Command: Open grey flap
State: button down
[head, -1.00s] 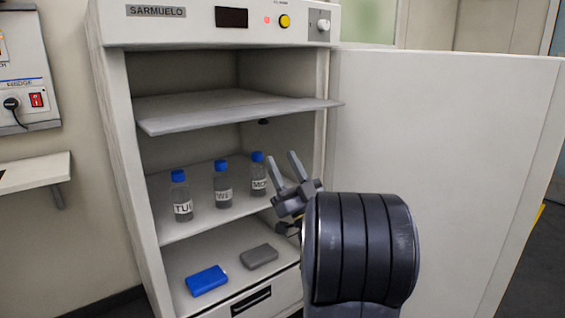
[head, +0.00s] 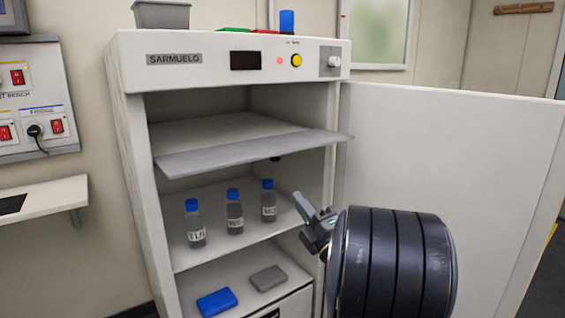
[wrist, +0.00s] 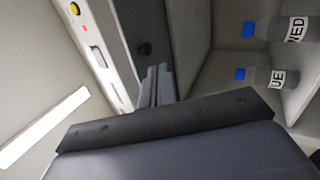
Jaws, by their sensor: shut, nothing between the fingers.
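The grey flap (head: 250,153) is a thin, flat panel across the upper opening of the white cabinet. It lies roughly level, tilted a little, and its front edge sticks out. My gripper (head: 307,205) is below and in front of the flap's right end, to the right of the bottles, apart from the flap in the head view. Its fingers are together and empty.
Three blue-capped bottles (head: 235,217) stand on the middle shelf. A blue box (head: 217,302) and a grey box (head: 268,279) lie on the lower level. The white door (head: 445,190) stands wide open to the right. A control panel (head: 245,60) runs along the top.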

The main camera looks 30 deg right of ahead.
aim_at(278, 158)
jog(key=w+r+n+g+p, duration=0.3)
jog(key=w+r+n+p, duration=0.2)
jog(key=n, duration=1.1)
jog(key=shift+w+a+r+n+p, duration=0.2)
jog(key=shift+w+r+n+p, duration=0.15)
jog(key=shift+w+p, duration=0.75)
jog(key=shift+s, duration=0.1)
jog(key=shift+s+r+g+h+p, duration=0.2)
jog(key=shift+r+g+h+p, duration=0.1)
jog(key=shift+r+g+p, duration=0.85)
jog(key=shift+r, duration=0.15)
jog(key=shift+b, duration=0.35)
